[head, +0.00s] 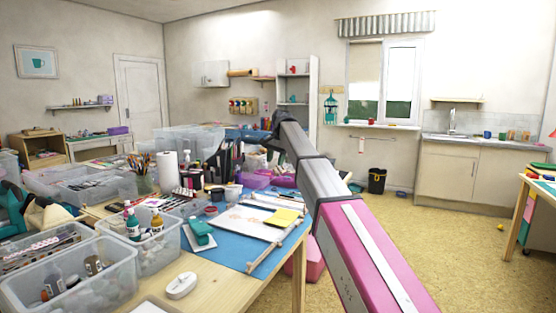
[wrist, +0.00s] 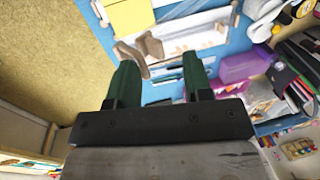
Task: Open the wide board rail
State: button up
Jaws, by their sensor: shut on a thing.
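In the wrist view my gripper (wrist: 160,68) points at the far edge of a pale drawing board, its two green fingers apart with a light bar between the tips. That bar appears to be the wide board rail (wrist: 190,40), pale with brown wooden end pieces. The fingers hide part of it. In the head view the white board (head: 232,222) lies on a blue mat with wooden strips along its edges. My arm crosses the view there, and my gripper is hidden, so which strip it holds cannot be told from that side.
A yellow pad (head: 285,217) lies on the board and a teal stamp-like item (head: 200,231) stands beside it. Clear bins (head: 70,275) and several bottles crowd the left of the table. A purple tray (wrist: 239,62) lies near the gripper. Open floor lies to the right.

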jog(key=shift+o, duration=0.9)
jog(key=shift+w+a+f, duration=0.1)
jog(key=shift+a+f, duration=0.1)
jog(key=shift+a, duration=0.3)
jog(key=shift+d+r, duration=0.1)
jog(key=shift+d, duration=0.05)
jog(key=shift+c, duration=0.3)
notch_tip(320, 180, up, 11)
jog(key=s+d, duration=0.1)
jog(key=d, duration=0.1)
jog(key=shift+d, duration=0.25)
jog(key=shift+s, duration=0.1)
